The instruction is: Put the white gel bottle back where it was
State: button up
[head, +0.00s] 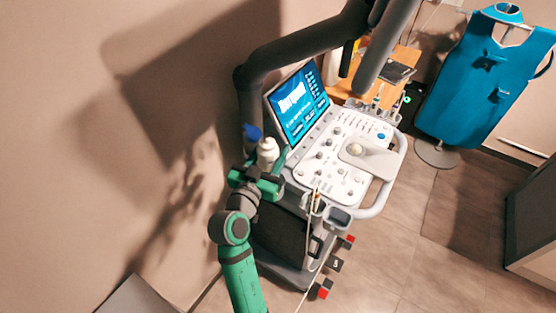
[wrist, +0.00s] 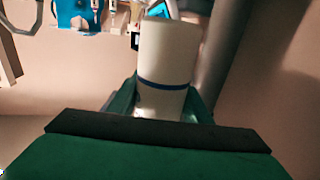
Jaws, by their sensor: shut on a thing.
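The white gel bottle (head: 267,152) is upright in my gripper (head: 262,182), at the left side of the ultrasound machine (head: 340,168). In the wrist view the white bottle (wrist: 165,60) with a dark blue band stands between the two green fingers of my gripper (wrist: 160,105). The gripper is shut on it. The fingers hide part of the bottle's lower sides. A blue-topped item (head: 252,133) is just left of and behind the bottle in the head view. I cannot tell whether the bottle's base touches anything.
The machine's lit screen (head: 298,103) is close to the right of the bottle. A dark support arm (head: 290,48) arches above, and the wall (head: 170,100) is close on the left. A blue apron on a stand (head: 485,85) and a wooden table (head: 405,58) are farther back.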

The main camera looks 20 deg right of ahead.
jog(key=shift+w+d+f, duration=0.5)
jog(key=shift+w+f, duration=0.2)
jog(key=shift+f, duration=0.8)
jog(key=shift+w+d+f, duration=0.5)
jog(key=shift+w+f, duration=0.25)
jog(key=shift+f, duration=0.75)
jog(key=shift+w+d+f, duration=0.5)
jog(key=shift+w+f, duration=0.2)
jog(key=shift+f, duration=0.8)
jog(key=shift+f, duration=0.6)
jog(key=o, duration=0.7)
jog(key=shift+r, duration=0.1)
